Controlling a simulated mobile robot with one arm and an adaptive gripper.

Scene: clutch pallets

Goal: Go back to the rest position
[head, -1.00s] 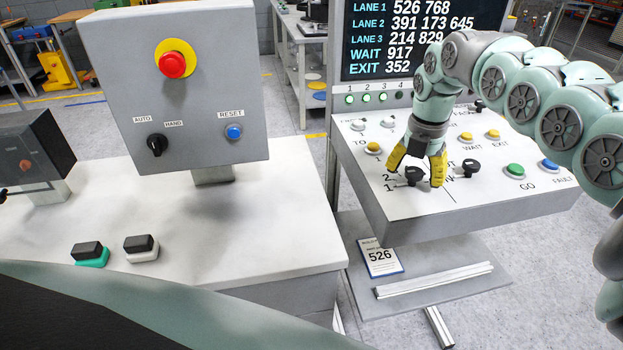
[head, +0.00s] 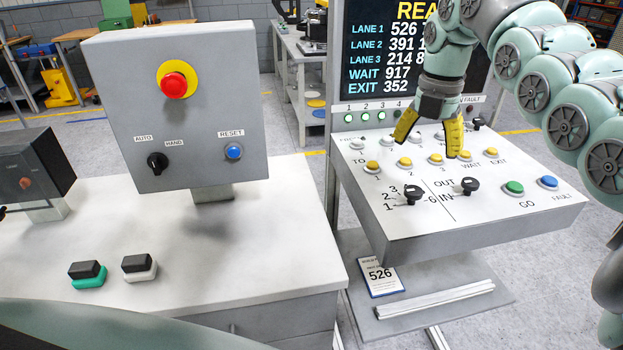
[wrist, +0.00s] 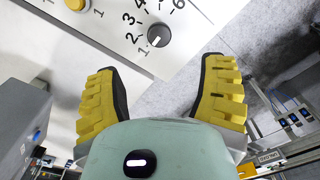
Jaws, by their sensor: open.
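My gripper (head: 430,139) has yellow ribbed fingers, spread apart with nothing between them. In the head view it hangs above the control panel (head: 480,226), over the row of yellow buttons. The black lane knob (head: 411,194) stands below and to the left of the fingers, clear of them. A second black knob (head: 468,187) by the OUT and IN labels stands below the right finger, also clear. In the wrist view the open fingers (wrist: 162,98) show at both sides, and the numbered knob (wrist: 159,35) lies beyond them.
A screen (head: 385,60) with lane numbers stands behind the panel. A grey box (head: 185,120) with a red stop button (head: 174,84) stands on the white bench (head: 220,270) at left. Open floor shows beyond the panel.

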